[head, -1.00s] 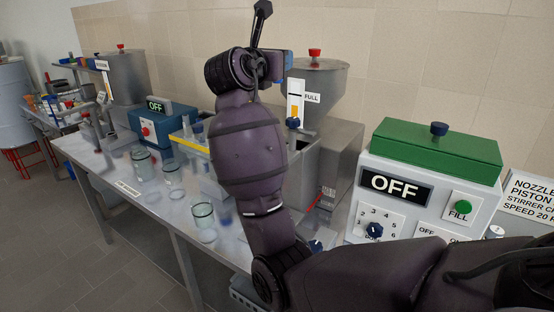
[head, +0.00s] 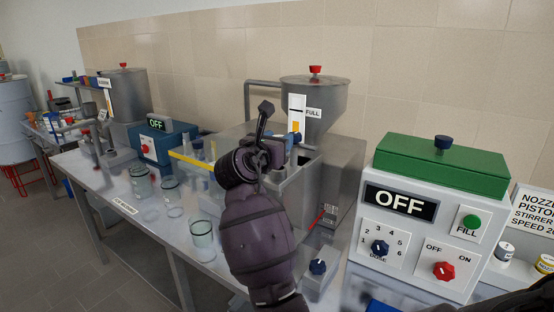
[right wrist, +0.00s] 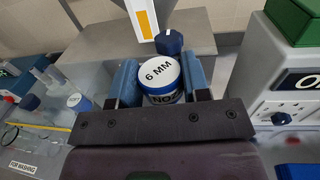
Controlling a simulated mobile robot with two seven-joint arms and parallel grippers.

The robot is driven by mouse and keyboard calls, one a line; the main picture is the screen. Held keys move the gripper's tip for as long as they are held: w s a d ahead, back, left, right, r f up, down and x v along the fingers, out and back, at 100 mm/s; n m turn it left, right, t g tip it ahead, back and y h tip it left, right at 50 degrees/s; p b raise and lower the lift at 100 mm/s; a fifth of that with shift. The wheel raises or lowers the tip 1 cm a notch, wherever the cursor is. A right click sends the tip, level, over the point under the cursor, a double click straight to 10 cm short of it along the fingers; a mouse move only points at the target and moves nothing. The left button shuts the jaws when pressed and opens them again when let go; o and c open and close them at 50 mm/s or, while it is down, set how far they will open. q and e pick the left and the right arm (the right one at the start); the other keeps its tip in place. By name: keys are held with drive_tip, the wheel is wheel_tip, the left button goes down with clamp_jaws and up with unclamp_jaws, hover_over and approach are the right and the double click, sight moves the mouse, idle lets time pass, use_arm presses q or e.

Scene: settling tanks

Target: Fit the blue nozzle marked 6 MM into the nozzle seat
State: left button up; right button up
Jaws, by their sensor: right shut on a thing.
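The 6 MM nozzle (right wrist: 160,75) has a round white top with black lettering and a blue body. In the right wrist view it sits upright between the blue fingers of my right gripper (right wrist: 160,83), which is shut on it. In the head view only a bit of blue near the right gripper (head: 294,138) shows past my wrist, in front of the steel hopper (head: 315,95), and the nozzle is hidden there. I cannot make out the nozzle seat in either view. My left gripper is not in view.
A dark blue knob (right wrist: 170,41) is just beyond the nozzle, below a white and yellow gauge (head: 297,115). A control box (head: 410,235) reading OFF stands at the right. Glass beakers (head: 202,240) stand on the bench at the left.

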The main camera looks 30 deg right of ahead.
wheel_tip(320, 180, down, 4)
drive_tip(key=shift+f+b, duration=0.15)
drive_tip(key=shift+b, duration=0.25)
drive_tip(key=o, duration=0.9)
